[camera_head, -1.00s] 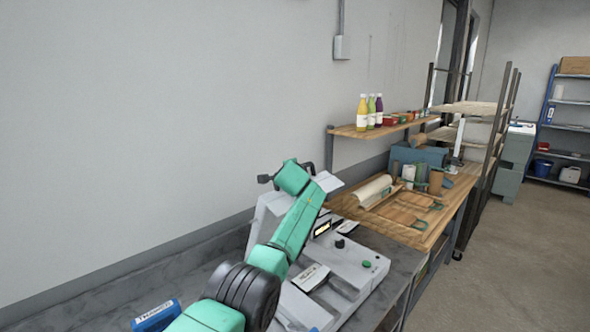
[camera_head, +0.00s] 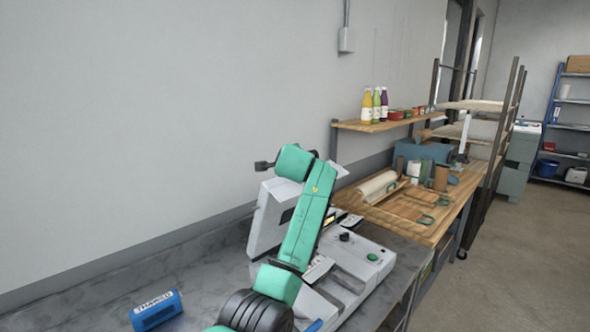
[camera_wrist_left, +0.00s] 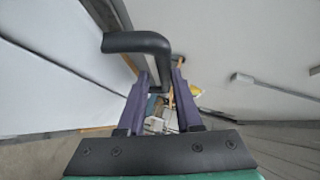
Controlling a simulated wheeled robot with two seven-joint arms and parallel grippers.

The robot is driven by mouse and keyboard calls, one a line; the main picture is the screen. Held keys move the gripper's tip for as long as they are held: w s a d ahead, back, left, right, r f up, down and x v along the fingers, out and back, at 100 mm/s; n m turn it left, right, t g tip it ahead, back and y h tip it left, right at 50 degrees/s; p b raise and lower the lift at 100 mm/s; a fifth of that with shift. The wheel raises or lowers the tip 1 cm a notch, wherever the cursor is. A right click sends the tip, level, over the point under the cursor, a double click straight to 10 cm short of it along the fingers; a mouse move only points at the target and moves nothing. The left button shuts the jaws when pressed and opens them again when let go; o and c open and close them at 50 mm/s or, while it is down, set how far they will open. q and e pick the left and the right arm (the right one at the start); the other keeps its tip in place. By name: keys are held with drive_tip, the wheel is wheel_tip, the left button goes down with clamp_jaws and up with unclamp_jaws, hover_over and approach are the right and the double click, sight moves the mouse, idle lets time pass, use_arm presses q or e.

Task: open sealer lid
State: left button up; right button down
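The sealer (camera_head: 362,262) is a light grey machine with a black knob and a green button on the dark counter. Its lid (camera_head: 268,218) stands raised at a steep tilt, partly hidden behind my teal left arm. In the left wrist view, the lid's bent black handle (camera_wrist_left: 130,42) comes in from the upper left and runs down between the purple fingers of my left gripper (camera_wrist_left: 165,78). The fingers are close on both sides of it. In the head view my arm's far end is over the lid and the fingertips are hard to make out. My right gripper is not visible.
A wooden table (camera_head: 438,222) with a paper roll and boards stands to the right. A shelf (camera_head: 372,126) with bottles is on the wall. The counter behind the box is clear.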

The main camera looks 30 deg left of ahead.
use_arm(q)
drive_tip(key=b+v, duration=0.3)
drive_tip(key=v, duration=0.5)
drive_tip(key=shift+s+d+b, duration=0.15)
drive_tip(key=shift+s+b, duration=0.1)
drive_tip(key=shift+b, duration=0.1)
